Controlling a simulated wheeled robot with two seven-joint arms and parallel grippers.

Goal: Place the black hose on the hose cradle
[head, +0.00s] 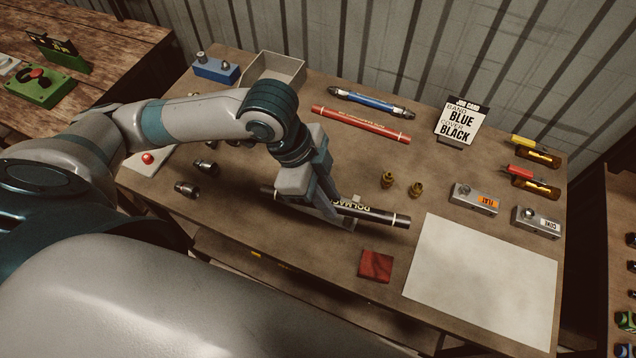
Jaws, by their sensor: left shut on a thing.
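The black hose (375,214) has white lettering and a pale band near its right end. It lies roughly level across the middle of the brown workbench (300,235). My left gripper (331,212) reaches down from above and is shut on the hose left of its middle, hiding part of it. I cannot tell whether the hose touches the bench or hangs just above it. A small pale piece (357,198) shows just behind the hose. I cannot clearly pick out the hose cradle. My right gripper is not in view.
Behind are a red hose (360,124), a blue hose (370,102), a grey bin (272,70) and a job card (461,121). Brass fittings (388,180) stand close to the hose. A white sheet (480,280) and a red cloth (375,266) lie in front.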

